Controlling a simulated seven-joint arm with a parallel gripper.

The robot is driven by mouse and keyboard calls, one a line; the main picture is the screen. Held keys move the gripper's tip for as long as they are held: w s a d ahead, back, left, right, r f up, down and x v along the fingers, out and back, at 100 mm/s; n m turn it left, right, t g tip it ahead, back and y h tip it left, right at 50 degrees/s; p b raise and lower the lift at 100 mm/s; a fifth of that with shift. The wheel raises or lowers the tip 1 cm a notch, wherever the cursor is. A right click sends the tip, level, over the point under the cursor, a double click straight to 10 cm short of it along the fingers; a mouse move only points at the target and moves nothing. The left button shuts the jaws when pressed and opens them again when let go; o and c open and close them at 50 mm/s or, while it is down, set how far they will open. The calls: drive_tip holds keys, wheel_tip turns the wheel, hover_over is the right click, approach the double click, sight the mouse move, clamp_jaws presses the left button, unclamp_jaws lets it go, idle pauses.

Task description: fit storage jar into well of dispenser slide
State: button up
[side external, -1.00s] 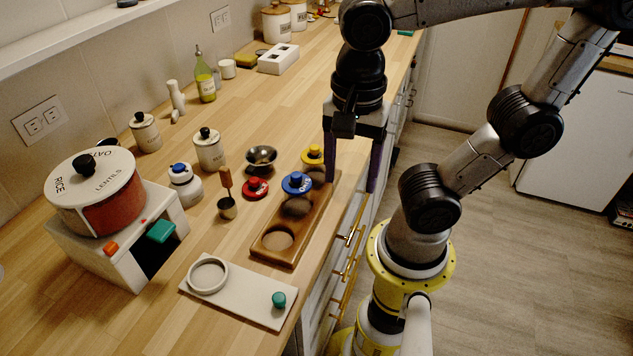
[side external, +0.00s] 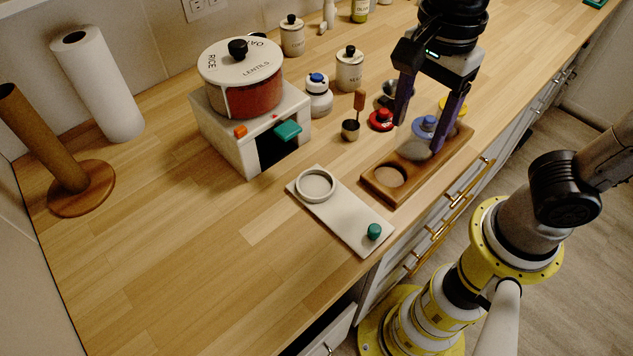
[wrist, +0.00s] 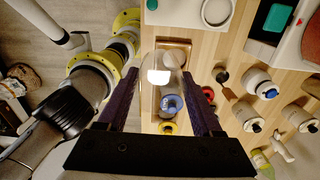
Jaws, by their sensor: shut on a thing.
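The storage jar appears to be a clear jar with a blue lid (side external: 425,125). It stands upright over the middle of the wooden rack; its blue lid (wrist: 171,104) also shows in the wrist view. My gripper (side external: 420,138) is shut around it, one purple finger on each side. Whether its base is still in the rack is hard to tell. The dispenser slide is a flat pale plate (side external: 342,218) with a raised ring well (side external: 316,184), empty, and a green knob (side external: 374,232). It lies to the left of the rack, near the counter's front edge.
The wooden rack (side external: 376,195) has an empty front hole. A yellow lid (side external: 455,103) is behind the blue one, and a red lid (side external: 381,120) beside the rack. A cup with a handle (side external: 350,130) and a dispenser box (side external: 225,140) stand behind the slide.

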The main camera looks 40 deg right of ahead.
drive_tip(key=w+a+f, duration=0.2)
drive_tip(key=w+f, duration=0.1)
drive_tip(key=w+a+f, duration=0.3)
drive_tip(key=w, duration=0.1)
drive_tip(key=w+a+f, duration=0.2)
drive_tip(key=w+f, duration=0.1)
drive_tip(key=shift+w+a+f, duration=0.25)
drive_tip(key=shift+w+a, duration=0.15)
drive_tip(key=shift+w+a+f, duration=0.1)
drive_tip(key=shift+w+f, duration=0.05)
drive_tip(key=shift+f, duration=0.85)
drive_tip(key=shift+w+a+f, duration=0.1)
drive_tip(key=shift+w+f, duration=0.05)
drive_tip(key=shift+f, duration=0.8)
drive_tip(key=shift+f, duration=0.15)
drive_tip(key=o, duration=1.2)
